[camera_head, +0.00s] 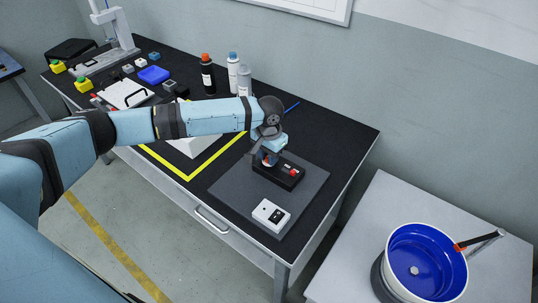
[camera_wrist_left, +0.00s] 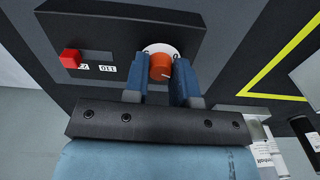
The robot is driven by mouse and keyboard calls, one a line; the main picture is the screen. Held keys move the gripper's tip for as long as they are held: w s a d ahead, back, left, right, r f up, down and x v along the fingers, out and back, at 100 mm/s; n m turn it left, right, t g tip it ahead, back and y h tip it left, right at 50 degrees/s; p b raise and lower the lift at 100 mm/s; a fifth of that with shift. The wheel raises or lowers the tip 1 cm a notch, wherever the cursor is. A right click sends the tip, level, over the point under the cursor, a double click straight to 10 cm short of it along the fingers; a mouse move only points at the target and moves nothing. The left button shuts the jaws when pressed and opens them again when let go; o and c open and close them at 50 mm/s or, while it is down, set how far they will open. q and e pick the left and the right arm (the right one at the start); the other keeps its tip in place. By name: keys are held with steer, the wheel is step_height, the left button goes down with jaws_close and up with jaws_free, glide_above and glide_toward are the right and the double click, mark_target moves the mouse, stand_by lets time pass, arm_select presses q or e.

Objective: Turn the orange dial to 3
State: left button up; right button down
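The orange dial (camera_wrist_left: 162,66) sits on a white round plate on a black control box (camera_wrist_left: 110,28). In the left wrist view, the two blue fingers of my left gripper (camera_wrist_left: 163,80) stand on either side of the dial, which shows between their tips. I cannot tell whether both fingers touch it. A red switch (camera_wrist_left: 70,58) and small white number labels are left of the dial; the number 3 is not readable. In the head view the box (camera_head: 281,171) lies under my left gripper (camera_head: 266,160), which mostly hides the dial. My right gripper is not in view.
The box lies on a grey mat (camera_head: 310,185) beside a white device (camera_head: 271,215). Several bottles (camera_head: 233,72) stand behind my left arm. A blue bowl (camera_head: 425,262) is on a separate table at right. The mat's right side is clear.

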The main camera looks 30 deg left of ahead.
arm_select(q)
steer(key=c, duration=0.4)
steer(key=shift+o, duration=0.2)
